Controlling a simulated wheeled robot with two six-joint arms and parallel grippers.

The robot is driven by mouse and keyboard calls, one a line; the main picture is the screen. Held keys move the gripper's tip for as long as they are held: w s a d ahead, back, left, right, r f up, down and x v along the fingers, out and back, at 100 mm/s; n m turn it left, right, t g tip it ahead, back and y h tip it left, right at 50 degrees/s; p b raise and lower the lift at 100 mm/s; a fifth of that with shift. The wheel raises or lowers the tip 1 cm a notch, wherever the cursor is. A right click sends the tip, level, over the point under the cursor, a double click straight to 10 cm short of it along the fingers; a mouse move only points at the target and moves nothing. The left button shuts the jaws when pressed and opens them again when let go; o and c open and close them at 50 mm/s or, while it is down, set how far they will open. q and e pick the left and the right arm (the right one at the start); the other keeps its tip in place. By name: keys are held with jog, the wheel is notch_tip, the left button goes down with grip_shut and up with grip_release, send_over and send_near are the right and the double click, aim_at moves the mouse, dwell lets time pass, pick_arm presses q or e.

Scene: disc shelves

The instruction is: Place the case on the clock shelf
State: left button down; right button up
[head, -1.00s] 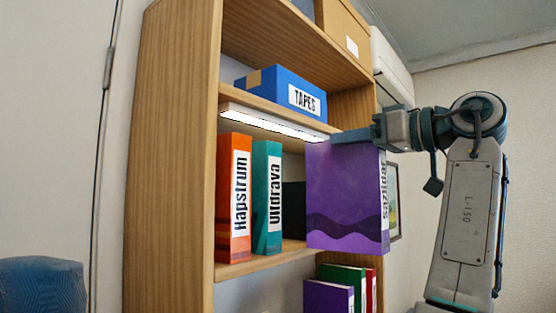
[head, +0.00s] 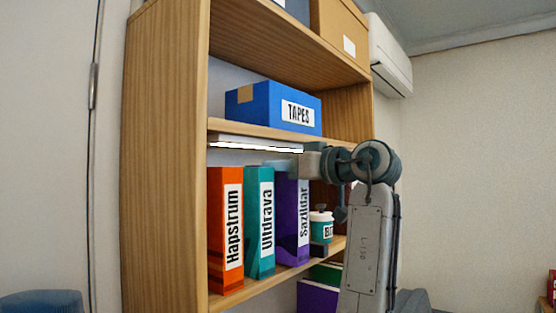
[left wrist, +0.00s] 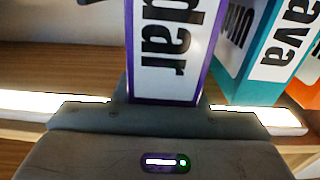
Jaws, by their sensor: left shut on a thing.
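The purple case (head: 290,222), labelled Sazildar, stands upright in the lit middle shelf (head: 263,284), just right of a teal case (head: 259,222). My left gripper (head: 288,165) is shut on its upper part, close under the light strip. In the left wrist view the case's white label (left wrist: 172,50) and purple edges fill the space ahead of the gripper (left wrist: 165,97). Whether the case's bottom touches the board cannot be told. No clock can be made out clearly in any view. My right gripper is not in view.
An orange case (head: 225,230) stands left of the teal one. A white-and-teal canister (head: 321,228) stands to the right. A light strip (head: 255,144) runs under the board above, which carries a blue TAPES box (head: 272,108). More cases (head: 318,297) stand below.

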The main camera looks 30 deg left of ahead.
pick_arm(q)
jog(key=shift+w+a+r+p, duration=0.1)
jog(key=shift+a+p, duration=0.75)
jog(key=shift+a, duration=0.4)
jog(key=shift+a+f, duration=0.3)
jog(key=shift+f, duration=0.05)
jog(key=shift+d+f+b, duration=0.1)
jog(key=shift+d+b, duration=0.2)
jog(key=shift+d, duration=0.2)
jog(key=c, duration=0.9)
grip_release()
jog(key=shift+a, duration=0.25)
jog(key=shift+r+p, duration=0.25)
jog(key=shift+p, duration=0.05)
jog(key=d+b, duration=0.2)
jog(key=d, duration=0.2)
jog(key=d+b, duration=0.2)
jog(key=d, duration=0.2)
jog(key=s+d+b, duration=0.1)
jog(key=d+b, duration=0.2)
jog(key=d, duration=0.1)
jog(key=shift+d, duration=0.1)
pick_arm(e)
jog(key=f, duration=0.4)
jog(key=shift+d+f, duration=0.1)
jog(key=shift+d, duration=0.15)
